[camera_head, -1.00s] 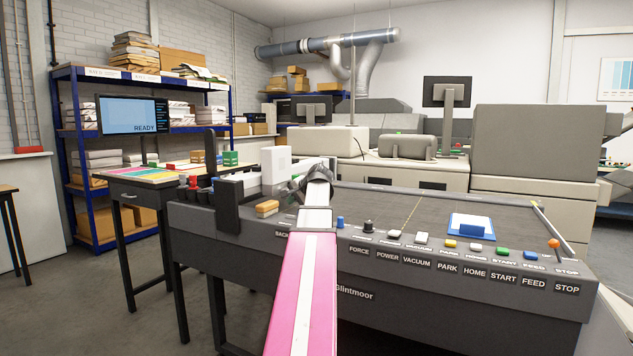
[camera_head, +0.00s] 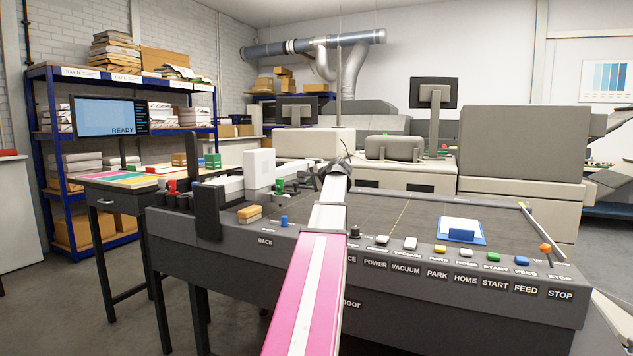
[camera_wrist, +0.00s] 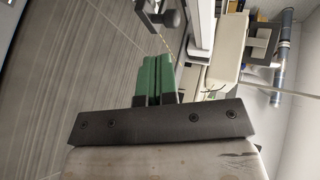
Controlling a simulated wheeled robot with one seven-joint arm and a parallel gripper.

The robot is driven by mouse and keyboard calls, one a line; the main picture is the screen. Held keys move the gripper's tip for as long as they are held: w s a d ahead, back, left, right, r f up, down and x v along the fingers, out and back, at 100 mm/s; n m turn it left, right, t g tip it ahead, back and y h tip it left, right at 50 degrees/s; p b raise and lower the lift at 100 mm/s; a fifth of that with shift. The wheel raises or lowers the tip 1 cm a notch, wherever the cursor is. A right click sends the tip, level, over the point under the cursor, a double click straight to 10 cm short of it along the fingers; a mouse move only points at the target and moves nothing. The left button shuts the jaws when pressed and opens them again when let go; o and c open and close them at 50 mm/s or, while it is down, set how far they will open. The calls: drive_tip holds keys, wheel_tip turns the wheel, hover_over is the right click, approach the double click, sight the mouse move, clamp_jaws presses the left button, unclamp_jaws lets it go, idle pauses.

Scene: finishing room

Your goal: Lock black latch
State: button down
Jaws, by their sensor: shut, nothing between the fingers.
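A tall black upright piece (camera_head: 208,212) stands at the left front edge of the grey machine (camera_head: 400,300); I cannot tell whether it is the black latch. No other part is clearly the latch. My pink and white arm reaches over the control panel, and its dark wrist end (camera_head: 336,172) is above the machine's bed, right of the white block. The fingers are hidden there. In the wrist view my gripper (camera_wrist: 154,62) has two green fingers side by side, shut and empty. A grey metal part (camera_wrist: 163,14) lies beyond their tips, apart from them.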

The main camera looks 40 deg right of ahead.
sight(297, 185)
drive_tip(key=x, duration=0.6)
drive_tip(key=shift+w+r, duration=0.1)
drive_tip(key=shift+r, duration=0.2)
drive_tip(key=shift+w+f, duration=0.1)
drive_tip(key=shift+w, duration=0.7)
drive_tip(key=shift+w+a, duration=0.25)
drive_tip(key=shift+w, duration=0.4)
drive_tip(key=shift+w+a, duration=0.3)
drive_tip(key=shift+w, duration=0.4)
drive_tip(key=shift+w+a, duration=0.25)
drive_tip(key=shift+w, duration=0.4)
drive_tip(key=shift+a, duration=0.1)
drive_tip(key=shift+s+a, duration=0.1)
drive_tip(key=shift+s, duration=0.2)
drive_tip(key=d+v, duration=0.1)
drive_tip(key=v, duration=1.2)
drive_tip(key=shift+s+a+f, duration=0.25)
drive_tip(key=shift+s+f, duration=0.05)
drive_tip(key=shift+s, duration=0.15)
